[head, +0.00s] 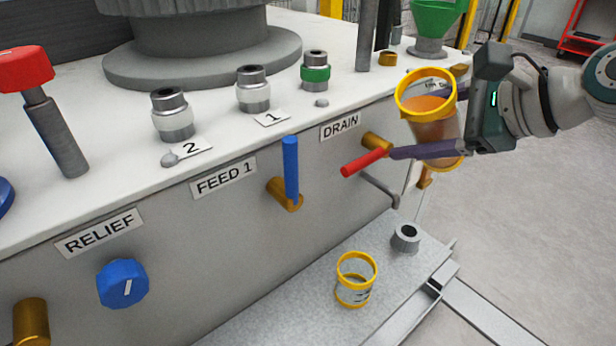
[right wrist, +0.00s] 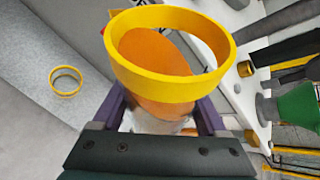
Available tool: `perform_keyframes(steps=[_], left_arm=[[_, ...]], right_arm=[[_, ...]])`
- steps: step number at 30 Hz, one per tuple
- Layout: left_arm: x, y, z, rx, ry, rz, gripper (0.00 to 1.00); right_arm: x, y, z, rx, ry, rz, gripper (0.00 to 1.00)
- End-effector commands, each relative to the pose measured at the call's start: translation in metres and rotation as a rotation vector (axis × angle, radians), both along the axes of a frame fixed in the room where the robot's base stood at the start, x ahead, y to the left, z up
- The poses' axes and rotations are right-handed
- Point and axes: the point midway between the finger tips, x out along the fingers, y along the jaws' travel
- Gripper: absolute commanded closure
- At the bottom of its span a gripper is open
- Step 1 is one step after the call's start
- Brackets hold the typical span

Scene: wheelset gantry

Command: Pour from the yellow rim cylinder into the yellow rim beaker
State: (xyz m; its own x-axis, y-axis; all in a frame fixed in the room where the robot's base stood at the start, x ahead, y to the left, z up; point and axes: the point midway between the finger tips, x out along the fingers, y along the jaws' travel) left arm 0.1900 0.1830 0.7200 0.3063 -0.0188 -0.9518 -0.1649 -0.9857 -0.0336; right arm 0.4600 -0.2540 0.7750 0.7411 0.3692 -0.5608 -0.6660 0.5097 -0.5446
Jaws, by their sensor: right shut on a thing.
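The yellow rim cylinder (head: 437,133) is a clear vessel with yellow rings at top and bottom and orange liquid inside. My right gripper (head: 428,148) is shut around its side and holds it in the air, tilted a little, beside the front edge of the bench. In the right wrist view its yellow rim (right wrist: 165,85) and the orange liquid fill the middle. The yellow rim beaker (head: 356,280) stands upright on the low grey shelf, below and left of the cylinder, and looks empty. It also shows in the right wrist view (right wrist: 66,81). My left gripper is not in view.
A red lever (head: 364,163) and a blue lever (head: 291,168) stick out from the panel left of the cylinder. A blue knob (head: 123,283) is further left. A grey ring-shaped fitting (head: 405,238) stands on the shelf behind the beaker. Air above the beaker is clear.

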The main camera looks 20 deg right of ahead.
Motion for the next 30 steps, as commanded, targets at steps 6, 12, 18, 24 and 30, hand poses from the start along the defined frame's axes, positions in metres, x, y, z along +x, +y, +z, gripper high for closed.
perform_keyframes(steps=[6,12,18,24,30], left_arm=[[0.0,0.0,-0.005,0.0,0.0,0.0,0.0],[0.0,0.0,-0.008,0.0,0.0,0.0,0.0],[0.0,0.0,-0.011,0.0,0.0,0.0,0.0],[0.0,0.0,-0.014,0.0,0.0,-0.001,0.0],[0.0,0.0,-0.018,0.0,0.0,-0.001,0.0]], right_arm=[[0.001,0.0,-0.004,-0.012,-0.007,-0.001,1.0],[0.001,0.0,-0.006,-0.024,-0.01,0.0,1.0],[0.0,-0.001,-0.009,-0.035,-0.015,-0.001,1.0],[0.001,0.0,-0.012,-0.046,-0.019,0.0,1.0],[0.001,-0.001,-0.015,-0.058,-0.023,0.0,1.0]])
